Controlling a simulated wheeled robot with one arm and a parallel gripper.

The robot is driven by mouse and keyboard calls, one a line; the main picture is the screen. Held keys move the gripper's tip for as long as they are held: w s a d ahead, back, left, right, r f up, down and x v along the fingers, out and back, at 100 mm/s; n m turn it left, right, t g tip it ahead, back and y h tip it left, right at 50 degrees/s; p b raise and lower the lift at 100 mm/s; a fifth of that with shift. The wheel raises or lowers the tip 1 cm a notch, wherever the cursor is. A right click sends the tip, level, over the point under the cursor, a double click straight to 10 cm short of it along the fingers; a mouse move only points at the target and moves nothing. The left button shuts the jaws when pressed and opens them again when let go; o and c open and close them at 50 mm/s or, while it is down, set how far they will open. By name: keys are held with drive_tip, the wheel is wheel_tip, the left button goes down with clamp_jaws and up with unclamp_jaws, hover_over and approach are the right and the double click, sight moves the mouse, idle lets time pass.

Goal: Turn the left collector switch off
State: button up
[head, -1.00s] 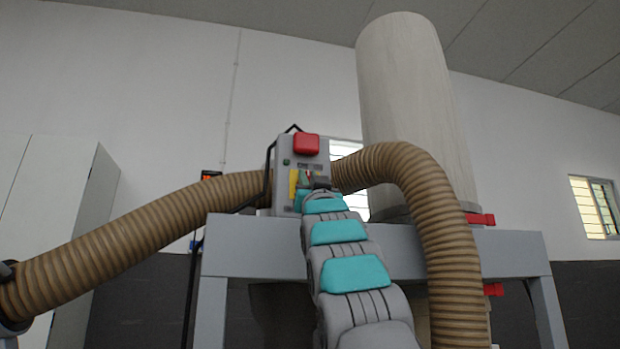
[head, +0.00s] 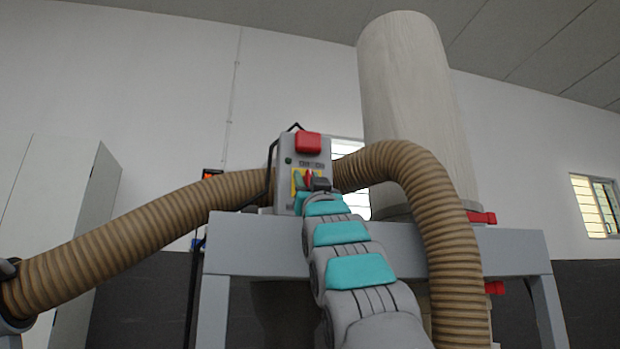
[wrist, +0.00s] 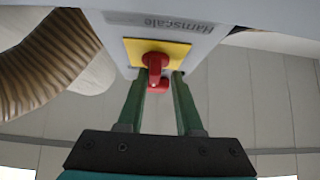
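The collector switch is a red rotary handle (wrist: 156,68) on a yellow plate (wrist: 134,47), on the underside-facing front of a grey control box in the wrist view. In the head view the switch (head: 308,178) shows small, partly covered by my gripper. My gripper (wrist: 158,78) has two green fingers, one on each side of the red handle, with the fingertips close to the plate. The fingers stand apart, and narrow gaps seem to show beside the handle. I cannot make out firm contact.
The grey box (head: 284,145) carries a large red button cover (head: 308,143) above the switch. Ribbed brown hoses (head: 130,235) run left and right of it. A grey frame (head: 250,245) stands below, and a tall pale filter bag (head: 410,100) stands behind.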

drive_tip(key=shift+w+d+f, duration=0.3)
drive_tip(key=shift+w+f, duration=0.05)
drive_tip(key=shift+w, duration=0.25)
drive_tip(key=shift+f, duration=0.1)
drive_tip(key=b+v, duration=0.4)
drive_tip(key=v, duration=0.1)
drive_tip(key=s+b+v, duration=0.1)
drive_tip(key=b+v, duration=0.1)
drive_tip(key=v, duration=0.1)
drive_tip(key=shift+a+r, duration=0.15)
drive_tip(key=shift+r, duration=0.25)
idle(0.3)
